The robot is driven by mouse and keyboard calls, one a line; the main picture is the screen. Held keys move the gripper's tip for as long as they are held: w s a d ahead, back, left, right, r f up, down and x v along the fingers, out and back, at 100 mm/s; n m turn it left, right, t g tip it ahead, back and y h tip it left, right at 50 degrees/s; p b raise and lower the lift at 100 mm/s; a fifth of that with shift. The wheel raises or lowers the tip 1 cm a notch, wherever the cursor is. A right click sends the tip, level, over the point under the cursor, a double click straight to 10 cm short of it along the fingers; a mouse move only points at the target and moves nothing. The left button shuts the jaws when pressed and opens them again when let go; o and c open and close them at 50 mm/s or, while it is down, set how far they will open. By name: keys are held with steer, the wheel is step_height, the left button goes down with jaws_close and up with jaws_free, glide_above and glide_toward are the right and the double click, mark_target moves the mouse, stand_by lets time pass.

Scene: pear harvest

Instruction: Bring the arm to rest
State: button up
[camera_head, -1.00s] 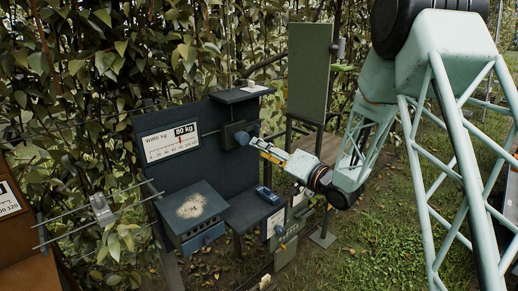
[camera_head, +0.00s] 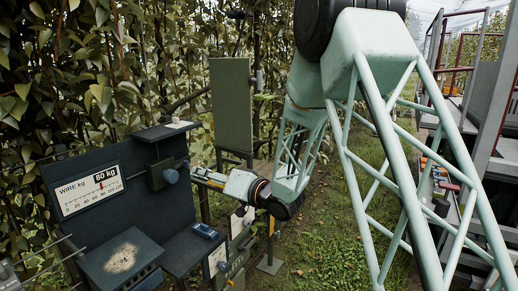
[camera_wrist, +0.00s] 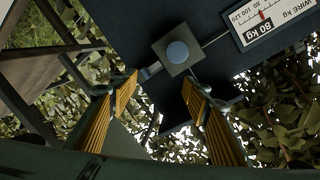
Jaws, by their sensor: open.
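My gripper (camera_head: 193,171) is open, at the end of my pale green arm, just right of a round blue-grey knob (camera_head: 171,176) on a dark panel (camera_head: 135,170). In the wrist view the two orange-striped fingers (camera_wrist: 162,82) stand apart with nothing between them. The knob on its square block (camera_wrist: 178,52) shows beyond the fingertips. The gripper seems clear of the knob, but the exact gap is hard to tell.
A white "WIRE kg" gauge (camera_head: 88,189) on the panel reads 80 kg. A dark box (camera_head: 121,259) and a small blue device (camera_head: 204,231) sit below. A green board (camera_head: 231,104) stands behind. Leaves crowd the left; grass lies below the arm. A metal frame stands at right.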

steer(key=d+r+t+h, duration=0.1)
steer(key=d+r+h, duration=0.3)
steer(key=d, duration=0.6)
steer(key=s+d+r+m+g+h+b, duration=0.1)
steer(key=s+d+r+h, duration=0.25)
steer(key=s+d, duration=0.55)
steer(key=s+d+r+m+h+b, duration=0.1)
steer(key=s+d+r+h, duration=0.4)
steer(key=d, duration=0.8)
steer(key=s+d+f+g+h+b, duration=0.15)
steer(key=s+d, duration=0.25)
steer(key=s, duration=0.6)
steer(key=s+d+f+g, duration=0.15)
steer(key=s+d, duration=0.25)
steer(key=s, duration=0.6)
steer(key=s+f+g+b, duration=0.1)
steer(key=s+f+g, duration=0.2)
steer(key=s, duration=2)
steer(key=shift+s+d+f+y, duration=0.25)
steer(key=shift+s+f+y, duration=0.1)
steer(key=shift+f+y, duration=0.1)
